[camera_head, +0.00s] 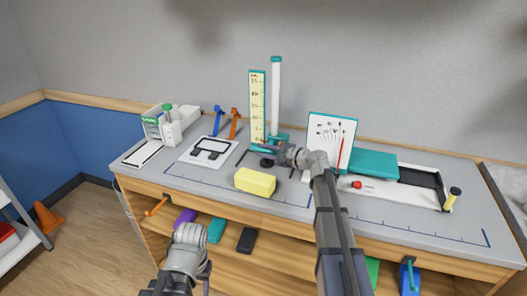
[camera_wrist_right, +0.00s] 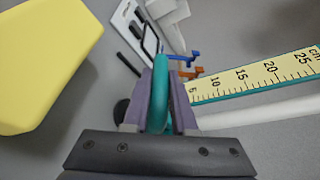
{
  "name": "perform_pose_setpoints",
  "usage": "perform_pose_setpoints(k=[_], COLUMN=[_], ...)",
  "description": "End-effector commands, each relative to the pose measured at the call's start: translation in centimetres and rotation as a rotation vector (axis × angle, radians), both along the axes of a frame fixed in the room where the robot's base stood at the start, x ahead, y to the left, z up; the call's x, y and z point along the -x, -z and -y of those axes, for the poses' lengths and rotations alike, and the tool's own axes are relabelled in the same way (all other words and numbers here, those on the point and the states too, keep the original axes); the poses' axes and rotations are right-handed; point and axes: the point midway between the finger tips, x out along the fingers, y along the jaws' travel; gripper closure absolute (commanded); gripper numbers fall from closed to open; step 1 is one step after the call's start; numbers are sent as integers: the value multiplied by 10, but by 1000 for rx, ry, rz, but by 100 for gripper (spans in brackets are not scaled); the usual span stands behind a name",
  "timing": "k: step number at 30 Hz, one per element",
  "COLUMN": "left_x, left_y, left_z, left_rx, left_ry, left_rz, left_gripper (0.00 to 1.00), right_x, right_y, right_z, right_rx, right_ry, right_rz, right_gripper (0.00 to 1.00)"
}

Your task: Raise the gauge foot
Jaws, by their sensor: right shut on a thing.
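The height gauge stands at the back of the bench, with a yellow scale (camera_head: 257,105) marked in cm and a white column (camera_head: 275,95) with a teal cap. My right gripper (camera_head: 273,150) is at the low end of the scale. In the right wrist view, the right gripper (camera_wrist_right: 160,95) is shut on a teal rounded part (camera_wrist_right: 160,85), which looks like the gauge foot. The scale (camera_wrist_right: 260,78) lies to the right there. My left gripper (camera_head: 188,240) hangs in front of the bench, apart from everything; its fingers are unclear.
A yellow block (camera_head: 255,182) lies in front of the gauge and shows large in the right wrist view (camera_wrist_right: 45,60). A black round piece (camera_head: 266,162) is near the gauge base. Blue (camera_head: 217,122) and orange (camera_head: 234,124) stands are left; a white board (camera_head: 332,135) is right.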

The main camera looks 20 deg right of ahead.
Motion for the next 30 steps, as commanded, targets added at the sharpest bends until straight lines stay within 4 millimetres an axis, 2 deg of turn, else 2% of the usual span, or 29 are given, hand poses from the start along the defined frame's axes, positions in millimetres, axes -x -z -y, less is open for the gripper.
perform_pose_setpoints(k=[1, 3, 30], left_x=[0, 0, 0], left_y=[0, 0, 0], left_z=[0, 0, 0], left_rx=[0, 0, 0], left_ry=[0, 0, 0], left_rz=[0, 0, 0], left_gripper=[50, 50, 50], right_x=[0, 0, 1], right_y=[0, 0, 1], right_z=[0, 0, 0], right_rx=[0, 0, 2], right_ry=[-1, -1, -1], right_rz=[-1, -1, -1], right_gripper=[93, 100, 100])
